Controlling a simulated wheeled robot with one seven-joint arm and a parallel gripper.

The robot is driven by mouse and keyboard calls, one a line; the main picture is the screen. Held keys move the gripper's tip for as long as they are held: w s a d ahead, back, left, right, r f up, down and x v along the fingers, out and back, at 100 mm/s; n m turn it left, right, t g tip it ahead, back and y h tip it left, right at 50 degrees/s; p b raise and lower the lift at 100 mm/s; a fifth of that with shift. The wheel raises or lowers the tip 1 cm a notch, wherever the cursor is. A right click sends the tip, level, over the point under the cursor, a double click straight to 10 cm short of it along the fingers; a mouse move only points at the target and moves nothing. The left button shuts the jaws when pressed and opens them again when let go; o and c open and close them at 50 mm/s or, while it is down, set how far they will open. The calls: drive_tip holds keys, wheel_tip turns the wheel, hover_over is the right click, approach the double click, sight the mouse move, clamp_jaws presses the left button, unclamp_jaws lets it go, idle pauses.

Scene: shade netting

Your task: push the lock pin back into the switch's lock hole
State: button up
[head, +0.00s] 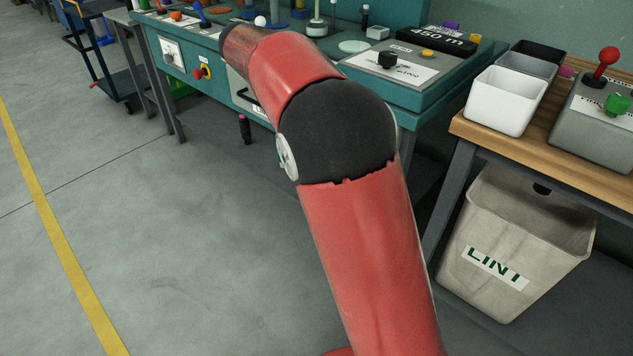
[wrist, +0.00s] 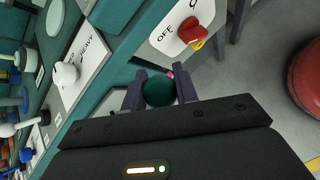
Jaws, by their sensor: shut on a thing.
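The switch is a red knob (wrist: 192,31) with yellow beneath it, on a white plate marked OFF (wrist: 171,31) at the top of the wrist view. The same red and yellow switch (head: 203,73) shows on the teal bench's front in the head view. My gripper (wrist: 160,88) is shut on a dark green round thing (wrist: 158,93), just below the switch plate in the wrist view. A small pink spot shows by the right fingertip. I cannot tell whether the held thing is the lock pin. The lock hole cannot be made out. In the head view my red arm hides my gripper.
The teal bench (head: 412,97) carries knobs and panels. A dark pink-topped cylinder (head: 245,130) shows below its front. A wooden table (head: 464,127) with a white bin (head: 503,103) stands right, above a LINT bin (head: 512,255). The floor at left is clear.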

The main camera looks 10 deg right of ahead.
drive_tip(key=s+d+f+m+t+h, duration=0.1)
drive_tip(key=s+f+m+h, duration=0.1)
drive_tip(key=s+f+h, duration=0.2)
drive_tip(key=s+d+f+m+t+h+b, duration=0.1)
drive_tip(key=s+f+m+t+h, duration=0.1)
drive_tip(key=f+h, duration=0.5)
drive_tip(key=shift+s+d+f+m+h, duration=0.35)
drive_tip(key=shift+s+f+m, duration=0.55)
drive_tip(key=shift+f, duration=2.35)
drive_tip(key=shift+w+d+b, duration=0.2)
drive_tip(key=shift+w+d, duration=0.4)
drive_tip(key=shift+d, duration=0.15)
drive_tip(key=shift+w+d+b, duration=0.15)
drive_tip(key=shift+w+d, duration=0.4)
drive_tip(key=shift+d, duration=0.2)
drive_tip(key=shift+w+d, duration=0.75)
drive_tip(key=shift+d, duration=0.3)
drive_tip(key=shift+w+d, duration=0.2)
drive_tip(key=shift+d, duration=0.1)
